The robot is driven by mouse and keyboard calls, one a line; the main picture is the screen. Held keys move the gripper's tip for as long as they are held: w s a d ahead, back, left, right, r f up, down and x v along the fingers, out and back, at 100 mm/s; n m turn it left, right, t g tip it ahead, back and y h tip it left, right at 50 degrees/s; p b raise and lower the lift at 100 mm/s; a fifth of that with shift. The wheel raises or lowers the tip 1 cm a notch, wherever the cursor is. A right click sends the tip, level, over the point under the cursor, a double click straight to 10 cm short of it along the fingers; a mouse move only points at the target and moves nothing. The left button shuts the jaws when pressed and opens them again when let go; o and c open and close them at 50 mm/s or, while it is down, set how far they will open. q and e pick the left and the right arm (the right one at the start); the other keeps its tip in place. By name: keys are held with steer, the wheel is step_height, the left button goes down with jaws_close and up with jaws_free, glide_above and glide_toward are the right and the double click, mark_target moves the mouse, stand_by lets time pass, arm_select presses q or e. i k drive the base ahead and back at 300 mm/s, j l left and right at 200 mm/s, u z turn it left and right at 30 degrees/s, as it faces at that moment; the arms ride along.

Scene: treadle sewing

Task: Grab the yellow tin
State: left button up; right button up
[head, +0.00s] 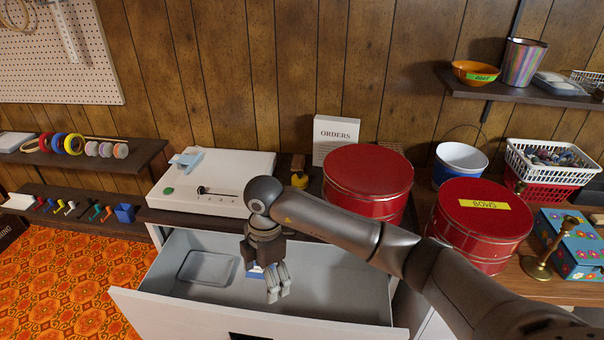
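A small yellow object with a dark top (299,181), possibly the yellow tin, stands on the counter just right of the white machine. My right arm passes in front and hides part of it. My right gripper (279,293) hangs pointing down over the open drawer, in front of and below the yellow object and apart from it. Its fingers look close together, but I cannot tell whether they are shut. A blue and white item (256,272) shows just behind the fingers; I cannot tell if they touch it. My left gripper is not in view.
The drawer (170,312) is pulled out and holds a shallow clear tray (207,267). A white machine (210,181), an ORDERS sign (335,139) and two red tins (368,172) (480,225) stand on the counter. Shelves (82,162) with spools are at left.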

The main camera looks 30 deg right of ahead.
mark_target(303, 186)
steer(key=i+l, duration=1.35)
